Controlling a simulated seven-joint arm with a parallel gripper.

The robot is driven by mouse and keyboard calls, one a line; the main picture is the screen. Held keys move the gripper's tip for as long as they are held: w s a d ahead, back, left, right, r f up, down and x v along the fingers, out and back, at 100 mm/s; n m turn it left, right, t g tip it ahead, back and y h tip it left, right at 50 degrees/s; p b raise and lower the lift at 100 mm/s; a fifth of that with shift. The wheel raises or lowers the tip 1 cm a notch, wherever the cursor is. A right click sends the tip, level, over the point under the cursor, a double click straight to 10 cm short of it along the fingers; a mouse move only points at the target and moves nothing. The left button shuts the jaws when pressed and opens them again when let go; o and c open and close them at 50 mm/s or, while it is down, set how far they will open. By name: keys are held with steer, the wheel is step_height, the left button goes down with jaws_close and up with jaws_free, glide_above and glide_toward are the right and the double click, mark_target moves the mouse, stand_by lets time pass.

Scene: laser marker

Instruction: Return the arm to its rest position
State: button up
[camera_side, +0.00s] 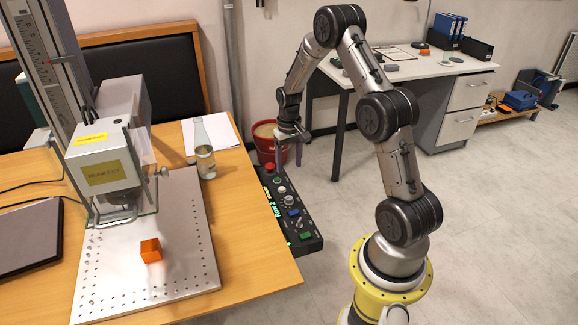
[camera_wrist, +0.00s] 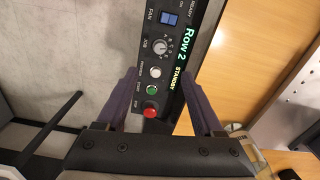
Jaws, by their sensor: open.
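My gripper (camera_side: 291,139) hangs above the far end of the black control panel at the table's right edge. In the wrist view my gripper (camera_wrist: 155,92) is open, its two dark fingers apart with nothing held between them. The control panel (camera_side: 310,245) shows a red button, knobs, a blue switch and green display text. In the wrist view the panel (camera_wrist: 140,30) reads "Row 2 STANDBY", and its red button (camera_wrist: 150,110) lies below and between the fingers. I cannot tell the exact height of the fingers above it. My arm is bent up and over from its yellow base.
The laser marker head (camera_side: 103,165) stands over a perforated metal plate (camera_side: 205,255) with an orange block (camera_side: 151,250) on it. A glass bottle (camera_side: 203,150) and paper (camera_side: 222,133) are near the panel. A red bucket (camera_side: 265,148) stands behind. Open floor lies right of the table.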

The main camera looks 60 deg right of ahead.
steer(key=w+a+r+n+t, duration=0.1)
steer(key=w+a+r, duration=0.25)
steer(key=r, duration=0.35)
steer(key=s+a+r+n+t+h, duration=0.1)
steer(key=s+a+r+n+t, duration=0.1)
steer(key=a+r, duration=0.6)
steer(key=s+a+r+n+t, duration=0.1)
steer(key=a+r+t, duration=0.1)
steer(key=a+r, duration=0.5)
steer(key=s+a+r+n+t, duration=0.25)
steer(key=s+a+r, duration=0.4)
steer(key=s, duration=0.45)
steer(key=s+a+f+g+y, duration=0.1)
steer(key=s+f, duration=0.3)
steer(key=s, duration=0.5)
steer(key=shift+n+g, duration=0.45)
steer(key=shift+a, duration=0.1)
